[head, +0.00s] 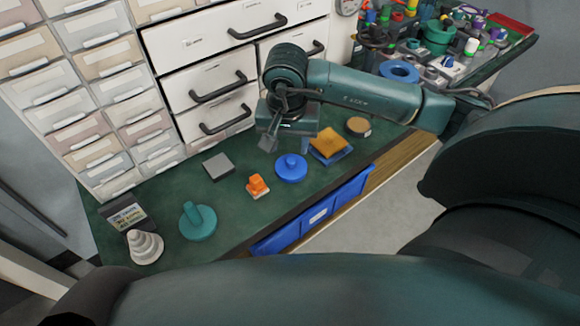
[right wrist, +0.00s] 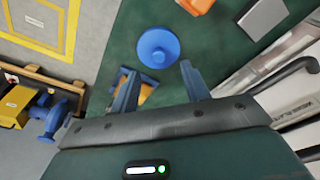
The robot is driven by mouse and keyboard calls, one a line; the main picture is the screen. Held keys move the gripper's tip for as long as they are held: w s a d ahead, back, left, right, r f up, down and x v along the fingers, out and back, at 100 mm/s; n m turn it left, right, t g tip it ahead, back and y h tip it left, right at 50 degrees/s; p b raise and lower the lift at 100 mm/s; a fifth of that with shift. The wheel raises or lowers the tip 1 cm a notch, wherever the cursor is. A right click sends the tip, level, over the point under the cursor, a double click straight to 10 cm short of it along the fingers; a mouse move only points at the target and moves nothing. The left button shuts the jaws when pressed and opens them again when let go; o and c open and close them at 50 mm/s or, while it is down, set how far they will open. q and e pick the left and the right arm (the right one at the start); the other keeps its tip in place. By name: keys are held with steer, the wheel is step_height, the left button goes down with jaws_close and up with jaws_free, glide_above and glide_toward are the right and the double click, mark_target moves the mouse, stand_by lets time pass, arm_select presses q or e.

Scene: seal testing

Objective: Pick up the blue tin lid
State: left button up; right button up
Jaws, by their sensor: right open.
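The blue tin lid (head: 291,169) is a round disc with a small knob on top. It lies flat on the green worktop, and it also shows in the right wrist view (right wrist: 158,47). My right gripper (head: 287,144) is open and empty, above and behind the lid in the head view. In the right wrist view the lid lies beyond the gap between the open fingers (right wrist: 157,74), clear of both. My left gripper is not in view.
White drawers (head: 210,85) stand behind.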

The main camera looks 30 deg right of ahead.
mark_target(291, 160)
steer(key=f, duration=0.2)
steer(key=f+b, duration=0.1)
steer(key=f, duration=0.1)
steer(key=w+d+f, duration=0.1)
steer(key=f, duration=0.1)
steer(key=shift+f, duration=0.3)
steer(key=shift+c, duration=0.6)
jaws_close()
